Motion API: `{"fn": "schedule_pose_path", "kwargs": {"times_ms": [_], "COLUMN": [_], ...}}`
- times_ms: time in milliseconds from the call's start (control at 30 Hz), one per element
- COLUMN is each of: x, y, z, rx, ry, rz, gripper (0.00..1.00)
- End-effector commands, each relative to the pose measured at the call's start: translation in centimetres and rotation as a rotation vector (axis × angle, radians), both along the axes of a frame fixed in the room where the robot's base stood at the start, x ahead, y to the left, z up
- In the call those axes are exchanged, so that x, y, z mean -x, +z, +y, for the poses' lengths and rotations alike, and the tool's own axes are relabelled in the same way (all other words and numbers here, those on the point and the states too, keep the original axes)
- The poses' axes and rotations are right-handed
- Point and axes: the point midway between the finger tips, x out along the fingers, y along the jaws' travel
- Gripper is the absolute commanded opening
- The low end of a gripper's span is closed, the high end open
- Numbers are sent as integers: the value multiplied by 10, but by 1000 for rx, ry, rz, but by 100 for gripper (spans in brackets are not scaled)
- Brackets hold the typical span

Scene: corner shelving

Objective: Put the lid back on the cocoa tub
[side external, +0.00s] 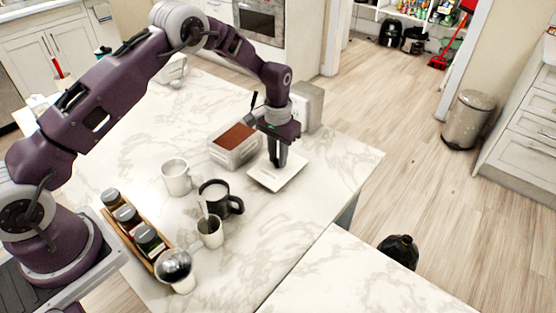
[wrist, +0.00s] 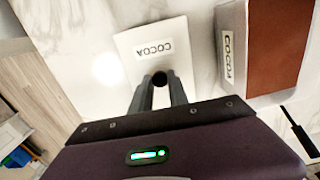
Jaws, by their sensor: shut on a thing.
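The cocoa tub (side external: 240,158) is a pale rectangular box, open at the top and full of brown cocoa powder. In the wrist view the tub (wrist: 232,85) is at the upper right, with a COCOA label on its wall. The lid (side external: 290,178) is a white square plate at the tub's right, near the counter edge. In the wrist view the lid (wrist: 135,42) shows its COCOA label and a round black knob (wrist: 159,77). My gripper (side external: 278,163) points down over the lid, its fingers (wrist: 159,88) closed on the knob. Whether the lid touches the counter is unclear.
A white mug (side external: 175,178), a black mug (side external: 220,190) and a small cup (side external: 210,233) stand left of and nearer than the lid. A wooden rack (side external: 150,255) of jars is further left. A pale box (side external: 312,105) stands behind my gripper. The counter's right side is clear.

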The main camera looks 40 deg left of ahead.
Motion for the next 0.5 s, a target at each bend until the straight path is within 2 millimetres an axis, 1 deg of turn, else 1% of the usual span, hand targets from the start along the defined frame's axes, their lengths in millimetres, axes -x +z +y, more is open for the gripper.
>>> {"fn": "schedule_pose_path", "kwargs": {"times_ms": [400, 500], "x": [0, 0], "y": [33, 39], "z": [0, 0], "rx": [0, 0], "ry": [0, 0], "rz": [-1, -1], "gripper": [0, 0]}}
